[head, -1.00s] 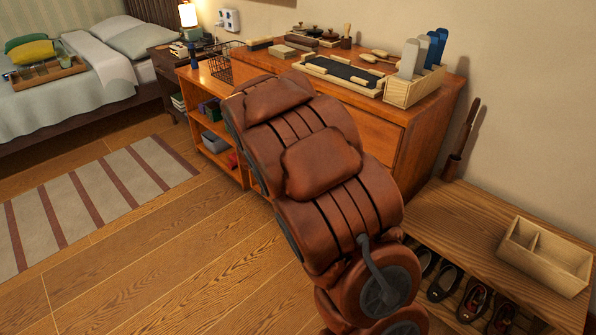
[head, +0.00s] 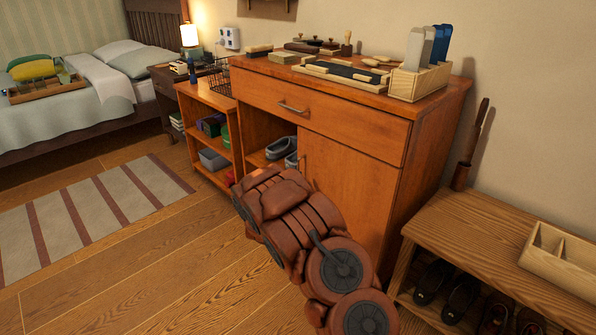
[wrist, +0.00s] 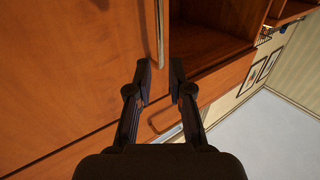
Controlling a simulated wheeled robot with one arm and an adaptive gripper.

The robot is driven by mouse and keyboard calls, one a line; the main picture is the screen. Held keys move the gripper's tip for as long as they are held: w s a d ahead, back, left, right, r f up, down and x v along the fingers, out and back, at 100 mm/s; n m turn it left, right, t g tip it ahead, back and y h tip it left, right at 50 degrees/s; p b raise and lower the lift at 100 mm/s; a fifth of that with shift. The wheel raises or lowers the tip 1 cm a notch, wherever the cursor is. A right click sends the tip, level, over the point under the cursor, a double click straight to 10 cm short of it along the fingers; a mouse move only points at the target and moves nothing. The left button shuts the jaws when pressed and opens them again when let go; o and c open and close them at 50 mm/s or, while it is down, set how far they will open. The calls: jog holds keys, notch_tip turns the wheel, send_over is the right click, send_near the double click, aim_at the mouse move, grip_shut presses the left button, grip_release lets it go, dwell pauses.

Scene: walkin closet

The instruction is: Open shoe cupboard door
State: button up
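The shoe cupboard (head: 418,165) is an orange-brown wooden unit with a drawer above a door (head: 350,190). The door looks shut and flat with the front. In the upside-down wrist view the door (wrist: 70,60) fills the left, with its upright metal bar handle (wrist: 160,30) along the edge beside an open compartment (wrist: 210,45). My gripper (wrist: 161,73) is open and empty, its fingertips near one end of that handle. I cannot tell how far apart in depth they are. In the head view my arm hides the gripper, the handle and the door's lower part.
The drawer handle (head: 292,107) shows above the door. Grey shoes (head: 280,148) stand in the open compartment. A low shoe bench (head: 480,240) stands close on the right, with a divided box (head: 562,258) on top. Floor to the left is clear, with a striped rug (head: 95,205).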

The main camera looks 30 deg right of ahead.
aim_at(298, 167)
jog(key=b+x, duration=0.1)
jog(key=x, duration=0.4)
jog(key=shift+w+d+f, duration=0.15)
jog(key=shift+w+d, duration=0.05)
jog(key=shift+d, duration=0.05)
jog(key=shift+w+d+b, duration=0.35)
jog(key=shift+w+d, duration=0.1)
jog(key=shift+w, duration=0.1)
grip_shut()
